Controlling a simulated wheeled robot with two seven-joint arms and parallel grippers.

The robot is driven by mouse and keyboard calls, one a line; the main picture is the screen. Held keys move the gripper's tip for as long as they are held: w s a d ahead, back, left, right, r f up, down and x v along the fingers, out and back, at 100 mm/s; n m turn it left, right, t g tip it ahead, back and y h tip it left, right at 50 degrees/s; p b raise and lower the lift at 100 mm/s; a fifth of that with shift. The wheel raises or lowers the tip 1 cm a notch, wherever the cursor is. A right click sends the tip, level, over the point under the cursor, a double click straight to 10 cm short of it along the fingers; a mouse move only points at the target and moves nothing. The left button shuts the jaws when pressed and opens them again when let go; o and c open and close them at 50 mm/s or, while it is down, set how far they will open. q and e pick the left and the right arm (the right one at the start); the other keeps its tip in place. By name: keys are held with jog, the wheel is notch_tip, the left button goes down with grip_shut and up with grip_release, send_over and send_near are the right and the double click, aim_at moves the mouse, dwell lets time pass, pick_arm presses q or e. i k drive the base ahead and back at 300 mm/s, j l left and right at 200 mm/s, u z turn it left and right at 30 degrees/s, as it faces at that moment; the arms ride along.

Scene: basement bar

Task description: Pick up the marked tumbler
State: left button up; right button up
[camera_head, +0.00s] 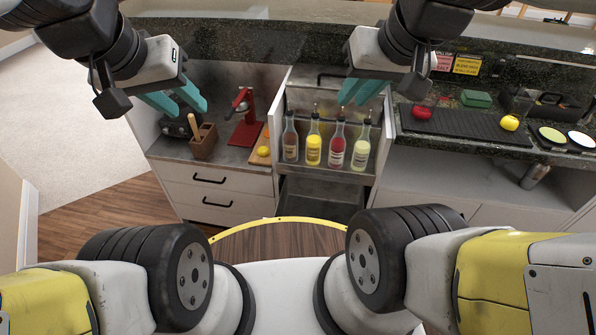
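I cannot pick out a tumbler with a clear mark in the head view.
Several bottles with spouts, one of them red (335,149), stand in a metal rack (300,178). At left are a red juicer (244,125), a wooden box (204,147) and a cutting board (258,158). A black mat (465,125) with fruit lies on the right counter.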

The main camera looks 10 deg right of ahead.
aim_at(423, 112)
jog(key=k+l+u, duration=0.25)
jog(key=l, duration=0.2)
jog(key=l+u, duration=0.25)
jog(key=l, duration=0.25)
jog(key=k+l+u, duration=0.2)
jog(key=l, duration=0.2)
jog(key=k+l+u, duration=0.25)
jog(key=l, duration=0.15)
